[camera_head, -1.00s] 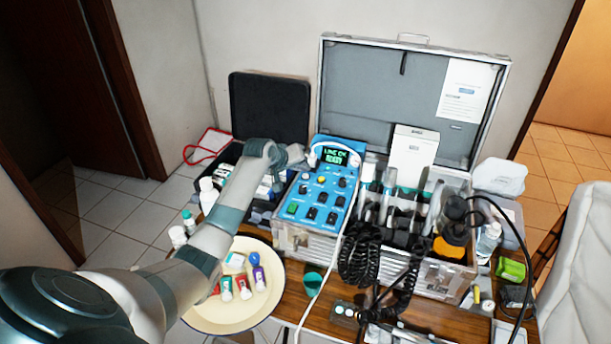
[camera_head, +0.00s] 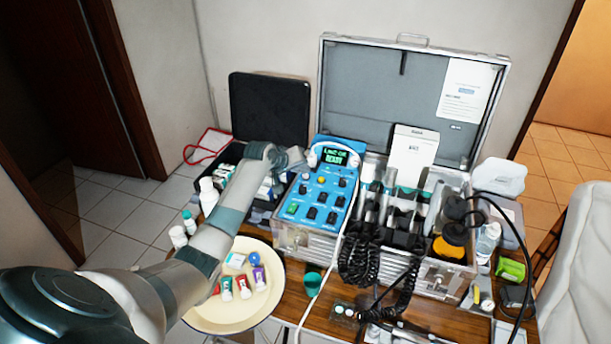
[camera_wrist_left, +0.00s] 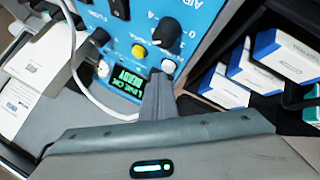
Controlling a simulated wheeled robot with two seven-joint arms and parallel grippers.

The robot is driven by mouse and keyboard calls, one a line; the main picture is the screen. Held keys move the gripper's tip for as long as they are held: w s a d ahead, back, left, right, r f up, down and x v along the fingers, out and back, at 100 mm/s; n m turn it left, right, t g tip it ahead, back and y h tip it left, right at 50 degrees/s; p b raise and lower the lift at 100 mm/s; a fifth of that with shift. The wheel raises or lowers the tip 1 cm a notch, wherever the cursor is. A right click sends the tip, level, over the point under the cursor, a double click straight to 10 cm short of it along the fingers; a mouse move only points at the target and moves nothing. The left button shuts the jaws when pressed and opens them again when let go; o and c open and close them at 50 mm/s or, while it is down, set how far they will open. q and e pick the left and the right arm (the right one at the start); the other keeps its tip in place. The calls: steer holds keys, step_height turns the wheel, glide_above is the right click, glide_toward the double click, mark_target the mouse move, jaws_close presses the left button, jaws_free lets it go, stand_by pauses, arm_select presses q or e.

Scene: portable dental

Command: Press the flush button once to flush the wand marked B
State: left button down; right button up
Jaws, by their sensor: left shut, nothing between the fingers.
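The blue control panel (camera_head: 328,207) stands in the open case, with a lit green display (camera_head: 336,157), a yellow button (camera_head: 321,180), dark knobs and several switches. In the left wrist view the panel appears upside down, with the display (camera_wrist_left: 121,82), yellow button (camera_wrist_left: 138,51), a white button (camera_wrist_left: 168,66) and a black knob (camera_wrist_left: 166,32). My left gripper (camera_wrist_left: 157,80) is shut and empty, its tips close to the white button; contact cannot be told. It also shows at the panel's upper left (camera_head: 302,163). Wand markings are unreadable. My right gripper is out of view.
Coiled black hoses (camera_head: 360,258) hang in front of the case. A white cable crosses the panel's right side. A round cream tray (camera_head: 215,318) with small tubes stands at the front left. A box compartment with white-blue cartons (camera_wrist_left: 284,53) lies beside the panel.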

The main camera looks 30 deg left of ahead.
arm_select(q)
steer(key=shift+f, duration=0.5)
stand_by(0.7)
steer(key=shift+r, duration=0.1)
steer(key=shift+r+p, duration=0.8)
steer(key=shift+p, duration=0.1)
steer(key=shift+r, duration=0.1)
step_height(320, 180, up, 5)
steer(key=p, duration=0.5)
steer(key=shift+s, duration=0.15)
steer(key=shift+s, duration=0.1)
stand_by(0.7)
